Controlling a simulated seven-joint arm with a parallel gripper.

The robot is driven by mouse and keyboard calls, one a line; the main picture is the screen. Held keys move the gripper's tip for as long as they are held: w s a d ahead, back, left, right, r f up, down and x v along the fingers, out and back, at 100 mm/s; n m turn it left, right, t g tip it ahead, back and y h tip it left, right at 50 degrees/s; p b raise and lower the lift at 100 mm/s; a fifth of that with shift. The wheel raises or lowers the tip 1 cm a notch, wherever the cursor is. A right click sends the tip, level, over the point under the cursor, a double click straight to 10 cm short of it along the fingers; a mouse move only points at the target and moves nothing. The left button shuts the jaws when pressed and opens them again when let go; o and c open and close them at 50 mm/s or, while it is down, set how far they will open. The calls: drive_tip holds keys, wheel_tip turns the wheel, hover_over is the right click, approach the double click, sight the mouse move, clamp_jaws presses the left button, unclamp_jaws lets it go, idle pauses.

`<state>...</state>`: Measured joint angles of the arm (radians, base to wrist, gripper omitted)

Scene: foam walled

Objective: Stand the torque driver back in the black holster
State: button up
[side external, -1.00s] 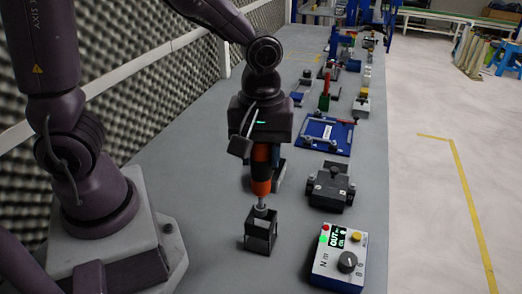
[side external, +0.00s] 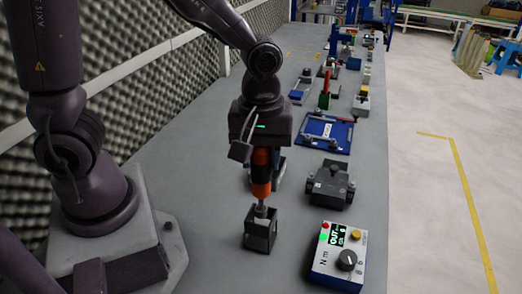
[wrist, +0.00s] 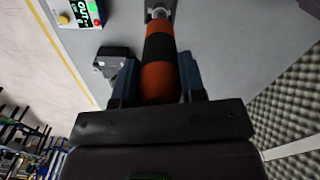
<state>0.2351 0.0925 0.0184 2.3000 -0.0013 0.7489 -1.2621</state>
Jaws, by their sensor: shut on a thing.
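The torque driver (side external: 261,180), with an orange and black handle and a grey metal shaft, hangs upright below my wrist. My gripper (wrist: 158,82) is shut on its handle, one blue-grey finger on each side in the wrist view. The black holster (side external: 259,236), a small open-framed box, stands on the bench directly below the driver. The driver's grey lower end is at the holster's top opening; I cannot tell how far inside it is.
A torque tester with a lit display and knob (side external: 338,256) stands right of the holster. A dark block-shaped device (side external: 331,186) and a blue tray (side external: 324,136) lie behind it. More fixtures line the far bench. Bare bench (side external: 205,215) lies left of the holster.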

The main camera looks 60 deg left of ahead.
sight(261, 190)
drive_tip(key=shift+f, duration=4.05)
drive_tip(key=o, duration=1.1)
drive_tip(key=shift+c, duration=0.2)
wheel_tip(261, 190, up, 13)
drive_tip(key=shift+f, duration=0.1)
drive_tip(key=m, duration=0.2)
drive_tip(key=shift+s+f+m, duration=0.1)
drive_tip(key=shift+s+m, duration=0.05)
drive_tip(key=shift+m, duration=0.15)
drive_tip(key=s+a+r+m+t, duration=0.5)
drive_tip(key=s+a+r+m, duration=0.1)
drive_tip(key=r+m, duration=0.3)
drive_tip(key=shift+s+t, duration=0.3)
drive_tip(key=shift+s, duration=0.4)
